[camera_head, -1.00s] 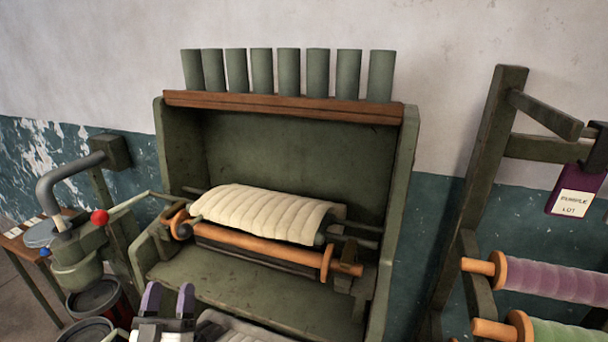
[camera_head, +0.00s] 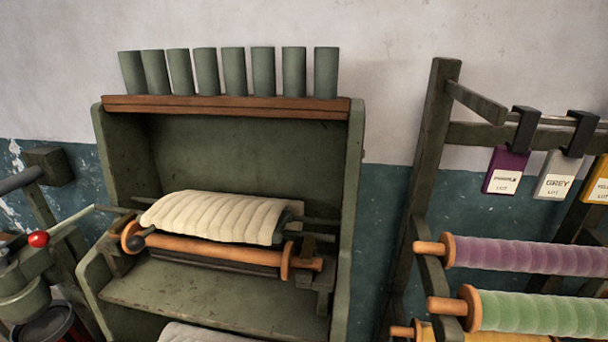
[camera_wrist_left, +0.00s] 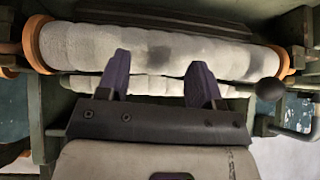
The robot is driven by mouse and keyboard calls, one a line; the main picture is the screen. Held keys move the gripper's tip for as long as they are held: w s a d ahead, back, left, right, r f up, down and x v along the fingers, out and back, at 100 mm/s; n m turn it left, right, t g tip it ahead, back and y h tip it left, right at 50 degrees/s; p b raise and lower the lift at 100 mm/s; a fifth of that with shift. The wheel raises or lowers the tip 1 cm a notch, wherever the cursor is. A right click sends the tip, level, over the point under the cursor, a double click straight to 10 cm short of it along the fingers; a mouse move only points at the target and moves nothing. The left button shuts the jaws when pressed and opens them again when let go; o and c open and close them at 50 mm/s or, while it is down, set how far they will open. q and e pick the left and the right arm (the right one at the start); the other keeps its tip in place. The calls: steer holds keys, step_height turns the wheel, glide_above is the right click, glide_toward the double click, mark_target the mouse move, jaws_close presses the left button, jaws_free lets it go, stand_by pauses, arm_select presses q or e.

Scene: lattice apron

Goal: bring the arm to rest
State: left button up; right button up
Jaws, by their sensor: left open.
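My left gripper (camera_wrist_left: 158,62) shows in the left wrist view with its two purple fingers spread apart and nothing between them. Beyond the fingertips is a pale grey roll (camera_wrist_left: 90,45) with orange end flanges. I cannot tell how large the gap between them is. In the head view my left gripper is out of the picture. My right gripper is in neither view.
A green cabinet (camera_head: 357,180) holds a cream ribbed roll (camera_head: 215,215) above an orange roller (camera_head: 210,247). Several green cylinders (camera_head: 235,70) stand on its top ledge. At right, a rack holds a purple roll (camera_head: 530,256), a green roll (camera_head: 540,315) and hanging tags (camera_head: 556,180). A red knob (camera_head: 38,239) is at left.

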arm_select(q)
steer(key=s+d+f+g, duration=0.1)
steer(key=s+f+g, duration=0.1)
steer(key=s+f, duration=0.35)
steer(key=s+f+g, duration=0.2)
steer(key=s+f, duration=0.1)
steer(key=s, duration=0.5)
step_height(320, 180, up, 31)
steer(key=p, duration=3)
steer(key=shift+w+d+m+p, duration=0.2)
steer(key=shift+w+m+p, duration=0.1)
steer(key=shift+m, duration=0.1)
